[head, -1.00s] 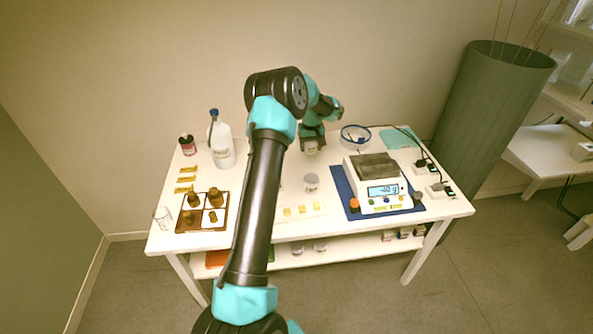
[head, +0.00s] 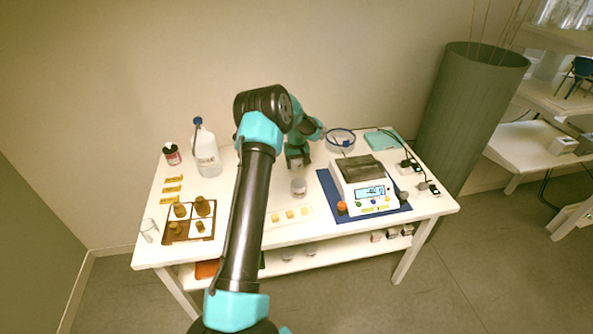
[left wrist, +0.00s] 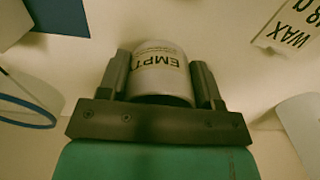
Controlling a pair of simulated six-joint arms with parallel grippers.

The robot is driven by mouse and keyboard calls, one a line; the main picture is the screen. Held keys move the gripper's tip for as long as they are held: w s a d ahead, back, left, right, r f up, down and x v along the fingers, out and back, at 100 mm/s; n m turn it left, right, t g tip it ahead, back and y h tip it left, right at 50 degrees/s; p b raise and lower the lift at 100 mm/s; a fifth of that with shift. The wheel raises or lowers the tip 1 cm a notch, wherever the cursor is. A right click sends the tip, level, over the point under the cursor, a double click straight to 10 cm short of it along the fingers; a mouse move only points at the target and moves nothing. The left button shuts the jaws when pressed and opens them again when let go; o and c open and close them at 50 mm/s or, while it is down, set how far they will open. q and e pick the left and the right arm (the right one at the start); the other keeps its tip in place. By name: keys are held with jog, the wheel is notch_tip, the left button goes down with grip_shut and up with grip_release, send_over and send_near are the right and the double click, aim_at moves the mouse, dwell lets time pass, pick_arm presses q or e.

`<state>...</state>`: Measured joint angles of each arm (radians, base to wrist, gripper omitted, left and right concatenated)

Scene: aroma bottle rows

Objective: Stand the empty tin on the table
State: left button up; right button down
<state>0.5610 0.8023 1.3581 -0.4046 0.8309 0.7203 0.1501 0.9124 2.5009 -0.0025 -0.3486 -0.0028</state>
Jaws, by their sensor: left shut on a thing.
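The empty tin (left wrist: 160,75) is a small pale cylinder with a label reading "EMPT" in the left wrist view. My left gripper (left wrist: 160,80) is shut on it, with one finger on each side. In the head view my left gripper (head: 298,163) is low over the back middle of the table (head: 330,230), and the tin is hidden or too small to make out there. I cannot tell whether the tin touches the table. My right gripper is not in view.
A small jar (head: 298,188) stands just in front of my gripper. A scale (head: 366,187) on a blue mat and a blue-rimmed bowl (head: 340,140) are to the right. A white bottle (head: 206,155) and a tray of brown bottles (head: 188,221) are to the left.

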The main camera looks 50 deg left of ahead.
aim_at(296, 170)
pick_arm(q)
jog(key=shift+f, duration=1.9)
jog(key=o, duration=0.9)
jog(key=shift+f, duration=0.1)
notch_tip(296, 170, up, 12)
